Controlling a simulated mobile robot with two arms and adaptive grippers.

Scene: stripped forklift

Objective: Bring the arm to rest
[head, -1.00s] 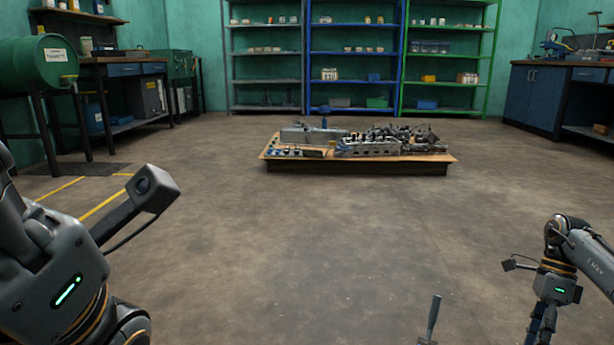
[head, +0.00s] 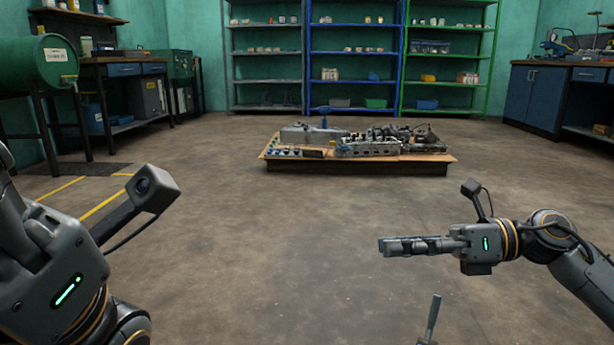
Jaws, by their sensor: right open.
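My right gripper (head: 388,246) reaches in from the right of the head view and points left, roughly level, above the bare floor. It is open and holds nothing. Its wrist carries a small camera on a bracket. My left arm fills the lower left of the view with its wrist housing and camera.
A low wooden platform (head: 360,168) with engine parts stands mid-floor. Shelves (head: 356,60) line the back wall. A green drum (head: 40,62) and workbench (head: 120,68) stand left, a blue cabinet (head: 535,92) right.

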